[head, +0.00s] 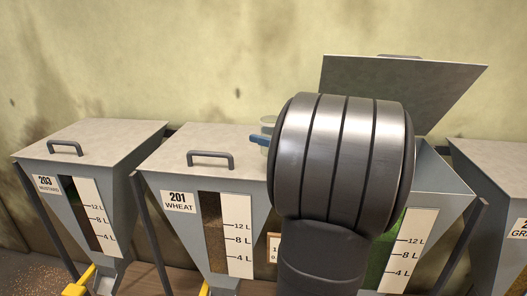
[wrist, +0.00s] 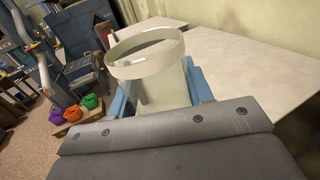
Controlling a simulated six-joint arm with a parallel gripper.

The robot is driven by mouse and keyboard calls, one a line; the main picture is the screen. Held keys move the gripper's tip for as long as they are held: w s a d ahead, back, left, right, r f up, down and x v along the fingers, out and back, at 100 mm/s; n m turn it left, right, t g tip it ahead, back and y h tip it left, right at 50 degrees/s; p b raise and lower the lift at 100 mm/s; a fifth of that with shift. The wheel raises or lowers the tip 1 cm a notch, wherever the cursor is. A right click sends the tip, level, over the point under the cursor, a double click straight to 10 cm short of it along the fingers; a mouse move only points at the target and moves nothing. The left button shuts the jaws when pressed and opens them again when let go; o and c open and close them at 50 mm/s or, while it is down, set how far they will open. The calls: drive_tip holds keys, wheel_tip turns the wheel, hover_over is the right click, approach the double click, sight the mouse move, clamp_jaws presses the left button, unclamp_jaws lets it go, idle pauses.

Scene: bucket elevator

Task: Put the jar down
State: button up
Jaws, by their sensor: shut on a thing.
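The jar (wrist: 160,88) is pale, translucent and open-topped. In the wrist view it stands between the blue fingers of my gripper (wrist: 166,92), which are shut on it, with its rim toward the upper left. Its contents cannot be made out. In the head view my arm hides most of the jar; only a pale sliver of it (head: 268,122) and a blue finger of my gripper (head: 261,139) show at the arm's left edge, over the right part of the wheat hopper's lid.
The wheat hopper (head: 180,219) and mustard hopper (head: 60,210) have closed, handled lids. A hopper (head: 436,180) behind my arm has its lid (head: 400,88) raised. Another hopper (head: 500,190) stands at the right edge. Purple, green and orange buckets (wrist: 90,101) sit lower left in the wrist view.

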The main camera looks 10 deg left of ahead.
drive_tip(key=shift+w+a+f, duration=0.15)
drive_tip(key=shift+a+f, duration=0.1)
drive_tip(key=shift+a, duration=0.05)
drive_tip(key=shift+a+f, duration=0.1)
drive_tip(key=shift+f, duration=1.95)
drive_tip(key=o, duration=1.1)
drive_tip(key=shift+f, duration=0.1)
drive_tip(key=shift+c, duration=0.2)
drive_tip(key=shift+d, duration=0.3)
drive_tip(key=v, duration=1.1)
drive_tip(key=shift+s+d, duration=0.2)
drive_tip(key=shift+a, duration=0.1)
